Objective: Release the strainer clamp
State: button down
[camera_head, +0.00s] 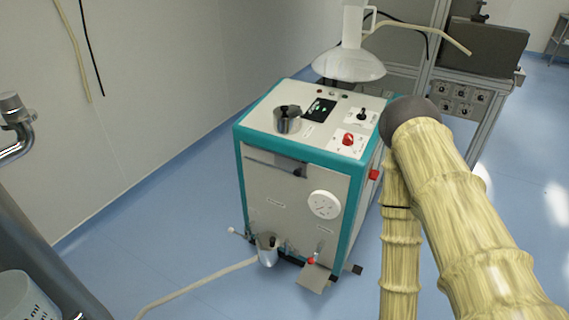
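A white machine with teal edges (285,200) stands on the floor in the middle of the head view. Low on its front is a small metal cup-shaped fitting (268,256) with dark parts at its top. It may be the strainer, but its clamp is too small to tell apart. A pale hose runs from near it to the lower left. A small red-handled fitting (311,260) sits to its right, above a grey tilted plate. My arm, in a yellowish sleeve, fills the right side. My gripper does not show.
The machine's top carries a metal cup (288,120), a dark display (319,109) and a red knob (348,139). A round gauge (323,204) is on its front. Blue floor is clear front left of the machine, apart from the hose (190,288).

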aim_at(296, 252)
jog(key=z, duration=1.15)
jog(key=i, duration=0.45)
jog(key=u, duration=2.15)
